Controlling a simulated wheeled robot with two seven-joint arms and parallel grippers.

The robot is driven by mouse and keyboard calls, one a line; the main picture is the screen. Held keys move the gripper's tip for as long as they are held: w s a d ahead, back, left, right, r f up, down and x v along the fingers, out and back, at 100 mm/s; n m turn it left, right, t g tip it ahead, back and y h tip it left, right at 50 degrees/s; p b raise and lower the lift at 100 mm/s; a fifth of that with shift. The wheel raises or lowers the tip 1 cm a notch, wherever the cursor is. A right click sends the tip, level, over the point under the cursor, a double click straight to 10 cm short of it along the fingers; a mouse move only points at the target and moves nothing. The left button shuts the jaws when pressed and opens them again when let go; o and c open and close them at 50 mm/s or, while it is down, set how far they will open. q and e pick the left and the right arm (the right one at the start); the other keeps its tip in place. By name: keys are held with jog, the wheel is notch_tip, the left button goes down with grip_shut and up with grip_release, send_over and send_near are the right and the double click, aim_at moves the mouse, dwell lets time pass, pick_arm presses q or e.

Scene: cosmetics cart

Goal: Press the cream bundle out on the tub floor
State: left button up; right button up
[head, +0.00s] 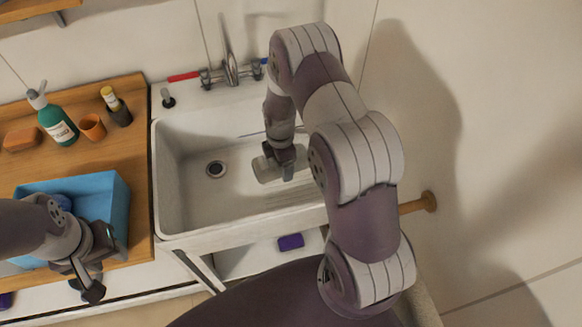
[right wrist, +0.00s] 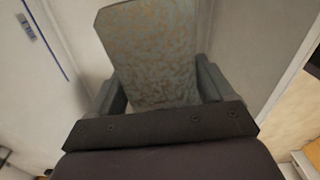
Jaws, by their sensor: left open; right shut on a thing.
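The cream bundle (head: 265,169) is a pale, rolled-looking shape in the white tub (head: 169,205), right of the drain. My right gripper (head: 286,172) is shut on it from above. In the right wrist view the bundle (right wrist: 150,60) looks greyish with tan flecks and sits between the two fingers. The arm and gripper hide part of it, and I cannot tell whether it touches the tub floor. My left gripper (head: 90,281) is open and empty, at the front of the blue bin, away from the tub.
A tap (head: 230,65) stands behind the tub. On the wooden counter left of it are a blue bin (head: 118,205), a green pump bottle (head: 58,125), an orange cup (head: 93,127), a dark holder (head: 120,115) and an orange block (head: 21,139). A purple item (head: 291,242) lies below the tub.

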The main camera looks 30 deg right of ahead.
jog(key=f+n, duration=0.1)
jog(key=d+n, duration=0.1)
jog(key=n, duration=0.1)
jog(key=shift+s+d+f, duration=0.1)
jog(key=shift+f, duration=0.25)
jog(key=shift+s+d+f+n, duration=0.1)
jog(key=shift+d+f+n, duration=0.05)
jog(key=shift+n, duration=0.4)
jog(key=shift+s+d+f+n, duration=0.1)
jog(key=shift+f+n, duration=0.05)
jog(key=shift+n, duration=0.4)
jog(key=shift+d+f+n, duration=0.15)
jog(key=shift+f+n, duration=0.2)
jog(key=shift+n, duration=0.75)
jog(key=shift+s+f, duration=0.1)
jog(key=shift+f, duration=0.1)
jog(key=b, duration=1)
send_near(290, 197)
notch_tip(290, 197, down, 5)
jog(key=shift+d+f, duration=0.1)
pick_arm(q)
notch_tip(290, 197, down, 11)
jog(key=shift+a+f+b, duration=0.1)
jog(key=shift+f+b, duration=0.25)
jog(key=shift+b, duration=0.15)
pick_arm(e)
jog(key=shift+f, duration=0.55)
